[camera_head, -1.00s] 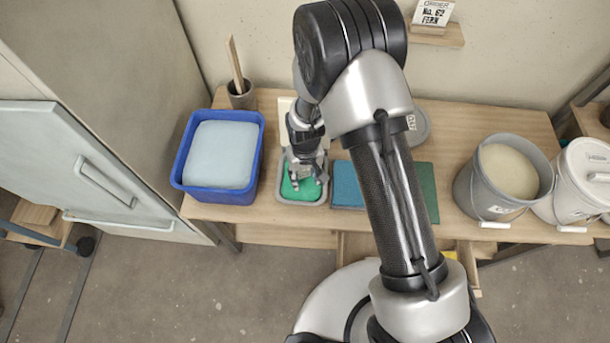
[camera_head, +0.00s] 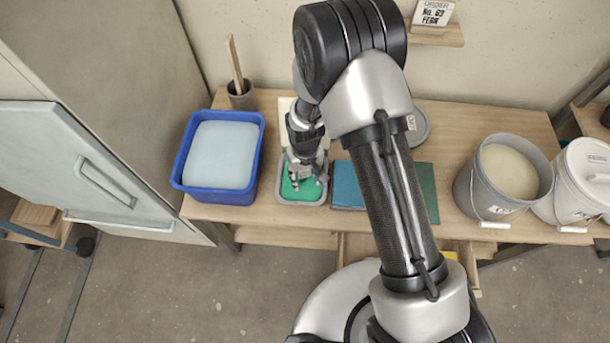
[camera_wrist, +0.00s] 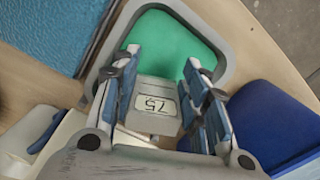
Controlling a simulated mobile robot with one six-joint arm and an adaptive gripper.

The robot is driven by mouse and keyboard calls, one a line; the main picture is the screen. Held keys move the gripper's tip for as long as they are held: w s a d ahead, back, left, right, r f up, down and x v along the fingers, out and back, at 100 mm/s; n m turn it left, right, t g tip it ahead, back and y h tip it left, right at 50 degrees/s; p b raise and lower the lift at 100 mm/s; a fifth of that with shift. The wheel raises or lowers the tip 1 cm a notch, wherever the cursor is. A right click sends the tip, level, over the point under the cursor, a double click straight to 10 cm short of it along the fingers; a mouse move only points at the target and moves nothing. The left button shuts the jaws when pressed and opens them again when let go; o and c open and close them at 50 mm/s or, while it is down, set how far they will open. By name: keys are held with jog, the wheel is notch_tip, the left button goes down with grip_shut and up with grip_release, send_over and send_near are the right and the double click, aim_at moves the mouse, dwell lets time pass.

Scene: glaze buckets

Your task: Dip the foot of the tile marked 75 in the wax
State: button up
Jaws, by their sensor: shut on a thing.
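The tile marked 75 (camera_wrist: 155,104) is a grey block with a pale number label. It sits between the fingers of my gripper (camera_wrist: 162,72) in the wrist view, and the gripper is shut on it. The green wax (camera_wrist: 170,45) fills a grey tray (camera_wrist: 228,58) just beyond the tile. In the head view my gripper (camera_head: 304,175) points down over the green wax (camera_head: 300,192). The tile cannot be made out in the head view. I cannot tell whether its foot touches the wax.
A blue tub (camera_head: 220,197) with a pale block or sponge stands left of the tray. Blue and green flat pads (camera_head: 347,187) lie to its right. Grey and white buckets (camera_head: 487,192) stand at the right end of the wooden bench (camera_head: 450,120). A cup with a stick (camera_head: 241,96) is behind.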

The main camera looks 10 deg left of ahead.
jog(key=shift+r+p, duration=1.55)
jog(key=shift+r, duration=0.75)
